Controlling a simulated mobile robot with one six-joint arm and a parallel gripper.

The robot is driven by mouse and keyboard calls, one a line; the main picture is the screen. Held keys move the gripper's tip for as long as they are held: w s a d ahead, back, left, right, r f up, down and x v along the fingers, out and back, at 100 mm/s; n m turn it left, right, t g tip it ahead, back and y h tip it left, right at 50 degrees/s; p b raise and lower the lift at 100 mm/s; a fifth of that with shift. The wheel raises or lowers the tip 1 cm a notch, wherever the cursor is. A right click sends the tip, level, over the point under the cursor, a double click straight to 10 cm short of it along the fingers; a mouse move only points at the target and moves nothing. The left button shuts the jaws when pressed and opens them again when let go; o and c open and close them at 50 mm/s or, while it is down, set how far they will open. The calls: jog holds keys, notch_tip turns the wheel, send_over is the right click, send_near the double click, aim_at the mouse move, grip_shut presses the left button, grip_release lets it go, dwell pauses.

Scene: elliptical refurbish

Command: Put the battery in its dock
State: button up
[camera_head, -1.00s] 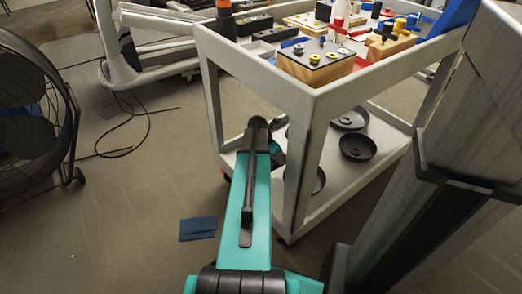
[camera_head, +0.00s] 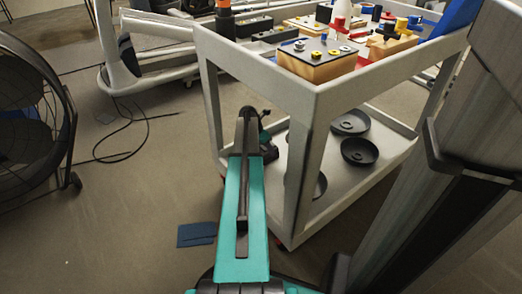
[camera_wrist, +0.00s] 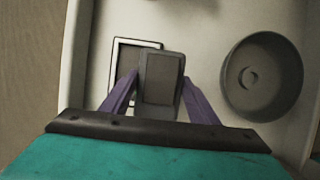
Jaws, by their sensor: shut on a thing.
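The battery (camera_wrist: 162,80) is a dark grey block between the purple fingertips of my gripper (camera_wrist: 160,84) in the wrist view. My gripper is shut on it. Behind it and slightly to its left is what looks like the dock, a dark rectangle with a white rim (camera_wrist: 122,42). The battery overlaps the dock's right part in this view, so I cannot tell whether they touch. In the head view my arm reaches to the cart's lower shelf (camera_head: 270,215), and the battery and dock are not clear there.
A round black dish (camera_wrist: 262,77) lies right of the battery. Several such dishes (camera_head: 358,152) sit on the lower shelf. The cart's pale post (camera_head: 303,160) stands right of my arm. Tools and boxes (camera_head: 318,62) fill the top. A black fan (camera_head: 30,110) stands left.

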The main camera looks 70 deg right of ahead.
aim_at(262, 146)
jog(key=shift+w+d+f+b, duration=0.1)
jog(key=shift+w+d+b, duration=0.35)
jog(key=shift+w+d, duration=0.55)
jog(key=shift+w+d+f+b, duration=0.1)
jog(key=shift+w+d+b, duration=0.3)
jog(key=shift+w+d, duration=0.6)
jog(key=shift+s+d, duration=0.1)
jog(key=shift+s, duration=0.1)
jog(key=shift+f+b, duration=1.15)
jog(key=shift+f, duration=0.6)
jog(key=o, duration=1.1)
jog(key=shift+f, duration=0.15)
jog(key=shift+o, duration=0.2)
jog(key=p+v, duration=0.4)
jog(key=v, duration=0.8)
jog(key=shift+p, duration=0.3)
